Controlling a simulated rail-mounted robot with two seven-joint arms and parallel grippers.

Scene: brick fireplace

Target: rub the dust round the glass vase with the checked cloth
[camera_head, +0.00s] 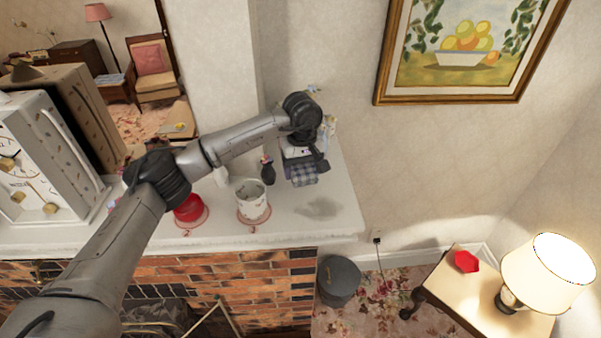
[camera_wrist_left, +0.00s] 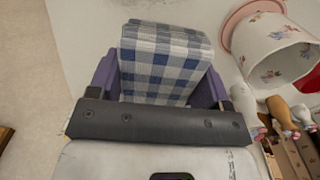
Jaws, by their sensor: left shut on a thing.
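My left gripper (camera_head: 300,160) reaches over the right part of the white mantel shelf. It is shut on the blue, white and grey checked cloth (camera_head: 302,179). In the left wrist view the folded cloth (camera_wrist_left: 165,55) sits between the purple fingers, over the pale shelf. I cannot tell whether it touches the shelf. A grey patch (camera_head: 319,208) lies on the shelf, right of and nearer than the cloth; I cannot tell whether it is dust or shadow. I cannot make out the glass vase for sure; the arm and gripper hide part of the shelf. My right gripper is not in view.
A white patterned pot (camera_head: 253,208) on a pink saucer and a small dark vase (camera_head: 268,172) stand left of the cloth. A red pot (camera_head: 188,210) is further left. The shelf's right end (camera_head: 345,222) is bare. A lit lamp (camera_head: 548,272) stands lower right.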

